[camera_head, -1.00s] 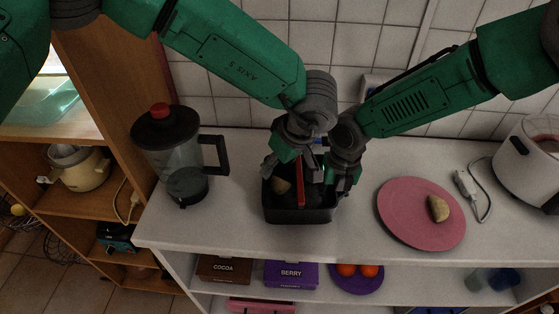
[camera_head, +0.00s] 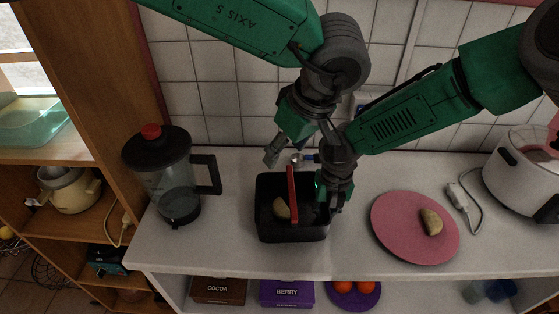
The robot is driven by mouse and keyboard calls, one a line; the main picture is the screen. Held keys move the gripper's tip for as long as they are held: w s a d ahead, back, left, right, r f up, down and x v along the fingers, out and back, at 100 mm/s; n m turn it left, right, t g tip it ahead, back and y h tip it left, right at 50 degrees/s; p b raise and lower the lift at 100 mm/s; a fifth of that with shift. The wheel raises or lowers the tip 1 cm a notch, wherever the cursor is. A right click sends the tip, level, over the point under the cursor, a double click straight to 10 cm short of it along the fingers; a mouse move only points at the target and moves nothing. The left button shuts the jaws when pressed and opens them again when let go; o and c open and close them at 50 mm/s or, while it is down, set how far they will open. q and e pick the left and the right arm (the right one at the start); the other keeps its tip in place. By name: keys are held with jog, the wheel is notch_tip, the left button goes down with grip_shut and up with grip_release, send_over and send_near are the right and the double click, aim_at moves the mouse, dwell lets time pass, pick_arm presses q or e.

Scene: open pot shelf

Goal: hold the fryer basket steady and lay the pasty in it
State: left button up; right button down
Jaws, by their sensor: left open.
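The fryer basket (camera_head: 292,234) is a black open box on the white counter, with a red bar standing up across it. A tan pasty (camera_head: 281,209) lies inside it, left of the red bar. A second, similar pasty (camera_head: 431,221) lies on the pink plate. My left gripper (camera_head: 296,155) is open and empty above the back of the basket. My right gripper (camera_head: 334,197) points down at the basket's right wall, its fingers on either side of the rim. The contact there is partly hidden.
A blender-like jug (camera_head: 176,180) with a black lid stands left of the basket. The pink plate (camera_head: 392,234) lies to the right, with a white cooker (camera_head: 519,175) and a cable beyond it. A tiled wall (camera_head: 222,80) closes the back. Boxes and fruit sit on the shelf below.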

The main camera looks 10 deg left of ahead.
pick_arm(q)
jog(key=shift+s+d+r, duration=0.1)
jog(key=shift+r, duration=0.3)
pick_arm(e)
jog(key=shift+s+f, duration=0.1)
jog(key=c, duration=1.6)
grip_release()
jog(key=shift+c, duration=0.2)
pick_arm(q)
jog(key=shift+d, duration=0.1)
